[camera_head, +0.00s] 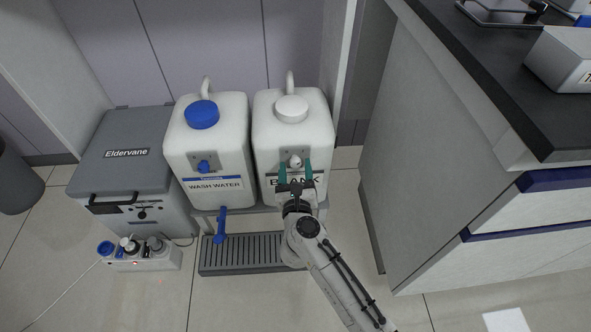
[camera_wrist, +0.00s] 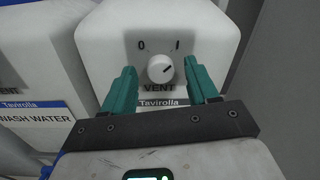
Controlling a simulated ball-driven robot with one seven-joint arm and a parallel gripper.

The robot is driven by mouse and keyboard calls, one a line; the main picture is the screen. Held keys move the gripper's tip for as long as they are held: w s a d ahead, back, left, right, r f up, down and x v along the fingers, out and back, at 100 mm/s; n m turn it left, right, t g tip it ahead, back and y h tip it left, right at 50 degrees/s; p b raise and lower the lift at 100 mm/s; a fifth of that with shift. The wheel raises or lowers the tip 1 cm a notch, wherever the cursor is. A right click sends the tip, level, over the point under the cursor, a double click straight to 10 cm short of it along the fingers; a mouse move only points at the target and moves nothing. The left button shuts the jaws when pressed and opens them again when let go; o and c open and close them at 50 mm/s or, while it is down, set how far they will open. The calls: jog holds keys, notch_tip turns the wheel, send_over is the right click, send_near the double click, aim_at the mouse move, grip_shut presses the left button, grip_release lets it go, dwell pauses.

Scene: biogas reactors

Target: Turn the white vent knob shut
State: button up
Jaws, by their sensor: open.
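The white vent knob (camera_wrist: 161,69) is on the front of the right-hand white container (camera_head: 304,118), between the marks "0" and "I" and above the word "VENT". Its dark pointer line is aimed up and right, toward the "I". In the head view the knob (camera_head: 295,161) shows just beyond my fingertips. My gripper (camera_head: 295,172) is open, with its teal fingers on either side of the knob. In the wrist view the fingers (camera_wrist: 160,80) stand left and right of it with gaps; I cannot tell how far the tips reach along it.
A similar container (camera_head: 216,145) labelled "WASH WATER", with a blue cap, blue knob and blue tap, stands close on the left. A drip tray (camera_head: 240,252) lies below. A grey Eldervane box (camera_head: 125,150) is farther left. A counter (camera_head: 440,150) rises on the right.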

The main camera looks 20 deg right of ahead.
jog(key=shift+w+d, duration=0.1)
jog(key=shift+w, duration=0.15)
jog(key=shift+c, duration=0.4)
jog(key=c, duration=1)
jog(key=shift+o, duration=0.2)
